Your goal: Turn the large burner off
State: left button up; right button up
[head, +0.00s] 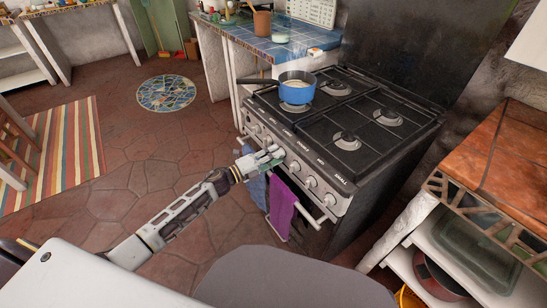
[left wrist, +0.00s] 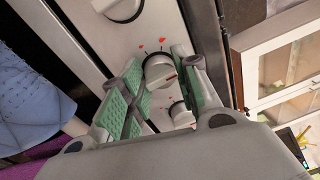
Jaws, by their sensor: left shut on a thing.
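The black stove (head: 335,135) stands right of centre in the head view, with a row of pale knobs such as this one (head: 310,182) along its front panel. My left gripper (head: 276,154) is at that panel, near the middle of the row. In the left wrist view, my left gripper (left wrist: 160,82) is shut on a white stove knob (left wrist: 157,70), one green-padded finger on each side. Red marks show on the panel beside this knob. Several burners show on the stove top, such as this one (head: 347,141). No flame can be made out. My right gripper is out of view.
A blue pot (head: 297,88) sits on the stove's left side, its handle pointing left. A purple towel (head: 283,207) and a blue towel (head: 255,188) hang below the knobs. A blue-tiled counter (head: 262,38) stands behind left and a brown-tiled one (head: 520,150) at right.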

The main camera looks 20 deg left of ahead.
pick_arm(q)
jog(key=shift+f+m, duration=0.1)
jog(key=shift+m, duration=0.2)
jog(key=o, duration=1)
jog(key=shift+s+a, duration=0.1)
jog(key=shift+s, duration=0.05)
jog(key=v, duration=1.1)
jog(key=shift+s+a, duration=0.25)
dwell(0.7)
